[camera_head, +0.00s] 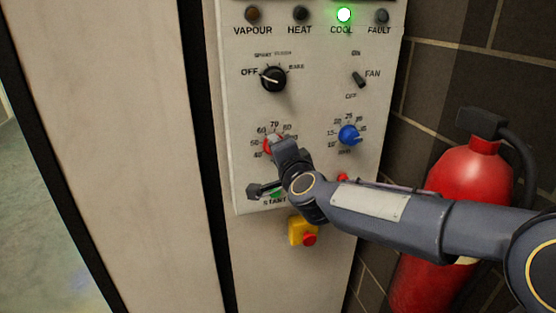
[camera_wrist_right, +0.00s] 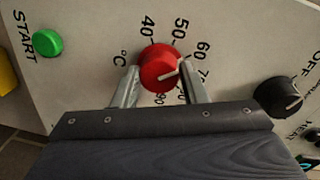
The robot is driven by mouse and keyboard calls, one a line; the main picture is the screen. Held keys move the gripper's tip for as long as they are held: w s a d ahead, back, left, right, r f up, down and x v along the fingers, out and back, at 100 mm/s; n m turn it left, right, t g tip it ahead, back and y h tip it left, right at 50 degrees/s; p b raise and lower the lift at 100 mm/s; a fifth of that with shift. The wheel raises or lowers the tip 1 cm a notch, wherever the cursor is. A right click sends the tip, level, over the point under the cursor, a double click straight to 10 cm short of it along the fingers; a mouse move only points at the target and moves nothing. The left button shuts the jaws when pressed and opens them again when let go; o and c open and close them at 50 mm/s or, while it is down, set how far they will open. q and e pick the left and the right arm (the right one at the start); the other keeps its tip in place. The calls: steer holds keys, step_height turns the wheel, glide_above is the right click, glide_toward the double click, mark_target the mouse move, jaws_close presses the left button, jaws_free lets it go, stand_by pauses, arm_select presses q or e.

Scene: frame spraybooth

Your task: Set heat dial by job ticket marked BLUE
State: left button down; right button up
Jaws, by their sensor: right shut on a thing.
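The red heat dial (camera_head: 270,147) is on the lower left of the control panel (camera_head: 310,110), with a scale marked in tens around it. My right gripper (camera_head: 284,150) is shut on this dial and partly hides it in the head view. In the right wrist view the red dial (camera_wrist_right: 160,64) sits between the two fingertips of my right gripper (camera_wrist_right: 158,86). Its white pointer line points roughly toward the 70 mark; the exact value is hard to tell. No job ticket shows in either view. My left gripper is not in view.
A blue dial (camera_head: 349,135), black mode knob (camera_head: 272,79) and fan switch (camera_head: 360,80) are nearby. The COOL lamp (camera_head: 344,15) glows green. The green START button (camera_wrist_right: 47,43) and a yellow-and-red stop button (camera_head: 303,231) sit lower. A red extinguisher (camera_head: 468,180) stands right.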

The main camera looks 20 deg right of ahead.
steer(key=shift+m+y+b, duration=0.4)
steer(key=shift+m+b, duration=1.75)
steer(key=shift+m, duration=1.35)
steer(key=o, duration=1)
steer(key=shift+d, duration=0.1)
